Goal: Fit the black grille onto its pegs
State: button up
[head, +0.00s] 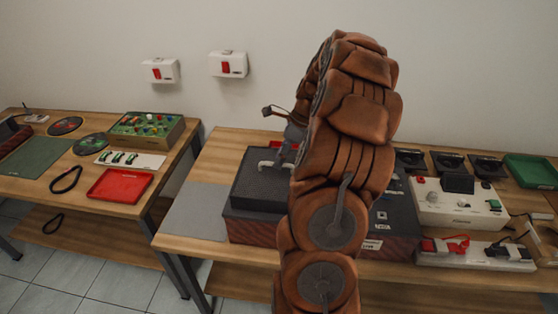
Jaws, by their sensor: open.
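A black panel that looks like the grille (258,190) lies over the top of a dark box with reddish-brown sides (252,231), on the wooden table in the middle. My gripper (274,165) is open above the panel's far right part, with its fingers pointing down. I cannot tell whether the fingers touch the panel. My arm hides the right side of the panel and box. No pegs can be made out. A second dark box (390,220) with reddish-brown sides shows just right of my arm, partly hidden by it.
A grey mat (190,211) lies left of the box. A white device (460,208), a white tray with red and green items (475,255) and a green tray (532,171) stand at right. A separate left table holds a red tray (120,186) and a box of coloured pieces (147,130).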

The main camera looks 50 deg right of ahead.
jog(key=v, duration=1)
jog(key=shift+r, duration=0.25)
notch_tip(320, 180, up, 8)
jog(key=p, duration=0.4)
dwell(0.5)
dwell(0.4)
